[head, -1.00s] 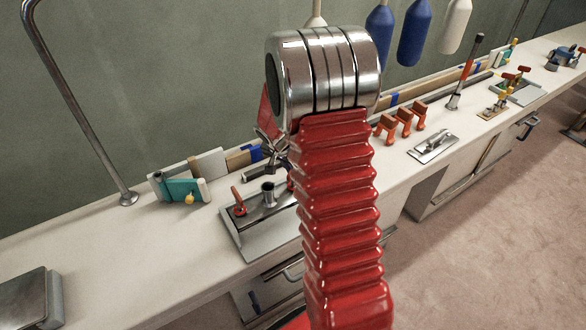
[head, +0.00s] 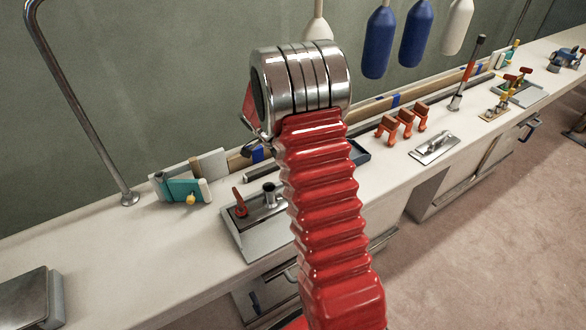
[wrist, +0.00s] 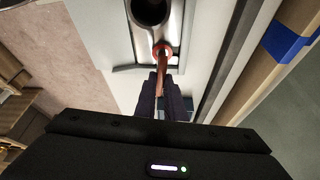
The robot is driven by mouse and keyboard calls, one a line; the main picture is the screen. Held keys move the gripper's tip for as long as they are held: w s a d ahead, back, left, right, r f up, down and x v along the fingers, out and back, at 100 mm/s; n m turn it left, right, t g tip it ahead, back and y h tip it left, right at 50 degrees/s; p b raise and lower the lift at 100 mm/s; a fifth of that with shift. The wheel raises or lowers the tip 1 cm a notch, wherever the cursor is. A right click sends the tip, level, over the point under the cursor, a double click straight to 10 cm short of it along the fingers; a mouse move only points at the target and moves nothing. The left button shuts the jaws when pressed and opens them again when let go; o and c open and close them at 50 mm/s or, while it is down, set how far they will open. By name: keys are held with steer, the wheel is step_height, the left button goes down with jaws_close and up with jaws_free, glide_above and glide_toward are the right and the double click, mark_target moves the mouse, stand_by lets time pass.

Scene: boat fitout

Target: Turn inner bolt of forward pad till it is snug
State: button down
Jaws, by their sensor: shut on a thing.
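The pad (head: 262,237) is a steel plate on the bench, partly behind my arm in the head view. An upright steel tube (head: 268,190) stands on it, with a red-handled bolt (head: 240,203) at its left end. In the wrist view the dark round mouth of the tube (wrist: 150,10) shows at the top. Below it is a second bolt with a red ring head and handle (wrist: 162,52). My gripper (wrist: 160,88) is shut on this red handle. The fingers hide its lower part. In the head view my arm hides the gripper and this bolt.
Left of the pad is a teal and white clamp-like tool (head: 183,191); a curved steel pole (head: 85,110) rises behind. Orange brackets (head: 403,122) and a steel plate with a handle (head: 435,147) stand to the right. Bottles (head: 378,42) hang above. The bench's left front is mostly clear.

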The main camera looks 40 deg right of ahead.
steer(key=shift+w+r, duration=0.2)
steer(key=c, duration=2.1)
jaws_free()
steer(key=shift+o, duration=1.3)
steer(key=shift+s+f, duration=0.15)
steer(key=v, duration=1.3)
steer(key=shift+r, duration=0.35)
steer(key=shift+a, duration=0.1)
